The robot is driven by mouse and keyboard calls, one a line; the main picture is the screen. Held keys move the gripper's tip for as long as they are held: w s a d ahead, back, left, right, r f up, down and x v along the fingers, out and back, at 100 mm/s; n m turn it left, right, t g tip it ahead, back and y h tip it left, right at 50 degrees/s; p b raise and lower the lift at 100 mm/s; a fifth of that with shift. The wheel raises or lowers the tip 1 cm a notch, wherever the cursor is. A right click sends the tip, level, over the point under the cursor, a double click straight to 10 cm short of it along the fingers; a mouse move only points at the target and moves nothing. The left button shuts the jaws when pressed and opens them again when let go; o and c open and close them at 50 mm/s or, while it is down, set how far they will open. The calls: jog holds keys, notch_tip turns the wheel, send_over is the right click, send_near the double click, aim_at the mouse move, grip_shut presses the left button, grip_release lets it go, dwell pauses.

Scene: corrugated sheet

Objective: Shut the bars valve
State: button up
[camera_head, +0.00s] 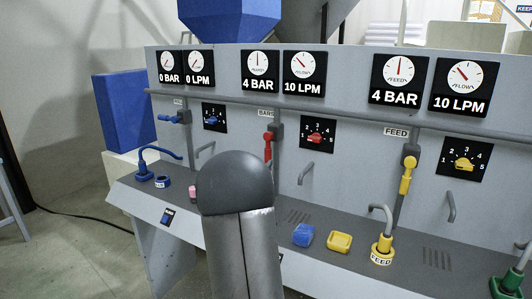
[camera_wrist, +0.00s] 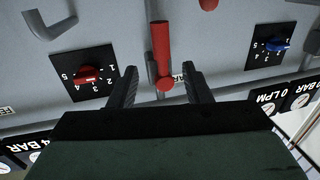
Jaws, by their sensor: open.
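The bars valve has a red handle (camera_head: 268,147) under the BARS label (camera_head: 266,113) in the head view. The handle hangs down, in line with its vertical pipe. The gauges (camera_head: 282,72) above it read 4 BAR and 10 LPM. In the wrist view, which is upside down, the red handle (camera_wrist: 161,45) and its round red hub show ahead of my gripper (camera_wrist: 159,70). My gripper is open, with one finger on each side of the handle and hub in that view. I cannot tell how deep the fingers reach. My gripper does not show in the head view.
A red dial (camera_head: 315,137) is right of the valve, and a blue-handled valve (camera_head: 174,117) is left. A yellow feed handle (camera_head: 408,175) points down further right. Grey hook-like handles (camera_head: 306,173) stick out of the panel. Blue and yellow blocks lie on the ledge.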

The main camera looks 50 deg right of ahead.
jog(key=p+x, duration=0.1)
jog(key=x, duration=0.9)
jog(key=shift+p, duration=0.3)
jog(key=shift+w, duration=0.1)
grip_shut()
